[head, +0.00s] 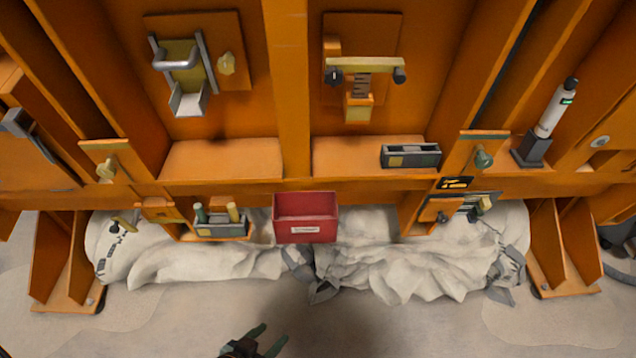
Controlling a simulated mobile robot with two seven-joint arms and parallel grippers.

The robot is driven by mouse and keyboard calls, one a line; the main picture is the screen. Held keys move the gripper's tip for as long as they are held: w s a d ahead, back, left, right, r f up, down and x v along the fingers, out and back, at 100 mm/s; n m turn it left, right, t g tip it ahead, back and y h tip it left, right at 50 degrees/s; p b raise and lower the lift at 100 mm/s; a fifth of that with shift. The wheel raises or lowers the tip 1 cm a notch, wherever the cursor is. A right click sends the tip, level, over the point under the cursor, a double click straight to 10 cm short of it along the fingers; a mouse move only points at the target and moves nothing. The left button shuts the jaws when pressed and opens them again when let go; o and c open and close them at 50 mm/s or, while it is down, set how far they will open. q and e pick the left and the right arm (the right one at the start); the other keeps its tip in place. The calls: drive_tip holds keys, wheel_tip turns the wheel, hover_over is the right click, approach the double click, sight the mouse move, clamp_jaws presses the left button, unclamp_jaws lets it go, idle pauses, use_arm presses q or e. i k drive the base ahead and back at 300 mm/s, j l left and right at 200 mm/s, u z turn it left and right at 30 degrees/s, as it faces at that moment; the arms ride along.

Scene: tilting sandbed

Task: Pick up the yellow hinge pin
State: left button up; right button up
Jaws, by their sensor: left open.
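The lower parts of both pins are hidden in the holder. My left gripper (272,336) is at the bottom edge, with its teal fingers apart and nothing between them. It is well below the holder in the picture and apart from it. My right gripper does not show.
A red bin (305,218) hangs just right of the holder. Orange framework (290,100) rises behind, with another grey holder (410,155) on its shelf. Crumpled white bags (420,265) lie below. The floor (400,330) in front is clear.

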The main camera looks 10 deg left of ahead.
sight(232, 209)
drive_tip(key=j+u, duration=0.1)
drive_tip(key=u, duration=0.95)
